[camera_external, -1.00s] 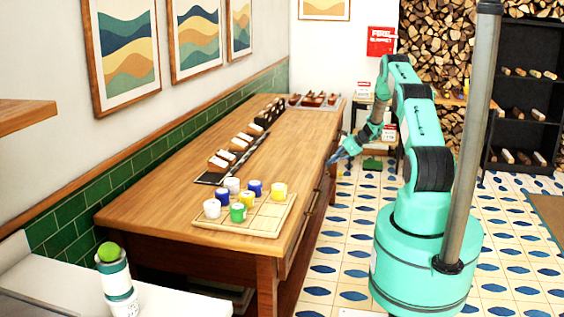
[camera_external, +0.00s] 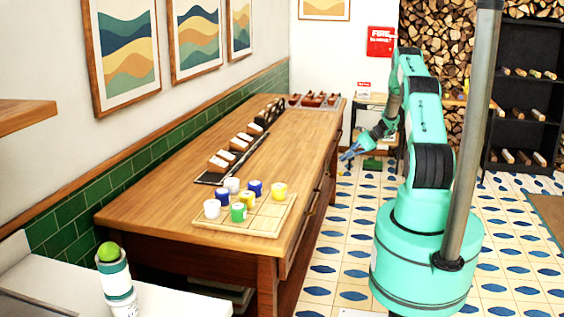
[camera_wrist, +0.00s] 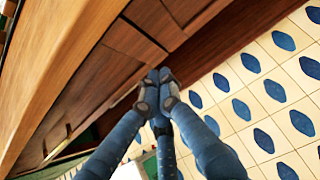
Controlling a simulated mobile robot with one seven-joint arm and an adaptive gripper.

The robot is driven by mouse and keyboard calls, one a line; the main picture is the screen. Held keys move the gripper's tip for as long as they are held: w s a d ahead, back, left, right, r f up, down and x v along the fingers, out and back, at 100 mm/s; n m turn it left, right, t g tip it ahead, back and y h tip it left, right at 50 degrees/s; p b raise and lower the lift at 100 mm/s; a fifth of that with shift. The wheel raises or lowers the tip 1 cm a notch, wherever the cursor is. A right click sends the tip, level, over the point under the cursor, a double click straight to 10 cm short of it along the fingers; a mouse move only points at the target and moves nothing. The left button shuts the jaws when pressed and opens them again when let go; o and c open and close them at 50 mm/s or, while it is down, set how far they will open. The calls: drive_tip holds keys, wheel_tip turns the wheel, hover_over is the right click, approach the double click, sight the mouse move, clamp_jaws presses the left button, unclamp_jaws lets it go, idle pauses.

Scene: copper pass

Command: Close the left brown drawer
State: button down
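The brown wooden counter (camera_external: 175,213) has drawer fronts along its right side, seen at a steep angle in the external view. In the wrist view, brown drawer fronts (camera_wrist: 132,42) show beside and beyond my fingers, with dark seams between them. They look nearly flush with the counter, but I cannot tell whether one stands slightly out, or which is the left one. My gripper (camera_external: 346,153) is off the counter's right side, apart from it in the external view. In the wrist view my fingertips (camera_wrist: 160,75) are together with nothing seen between them.
A tray (camera_external: 275,218) with several coloured cups sits on the counter's near end. A dark rack of cards (camera_external: 222,166) and a tray of small items (camera_external: 335,104) lie further back. Tiled floor (camera_external: 345,235) between counter and my base is clear. A black shelf (camera_external: 525,95) stands back right.

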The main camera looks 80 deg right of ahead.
drive_tip(key=shift+p+v, duration=0.4)
drive_tip(key=shift+v, duration=2.25)
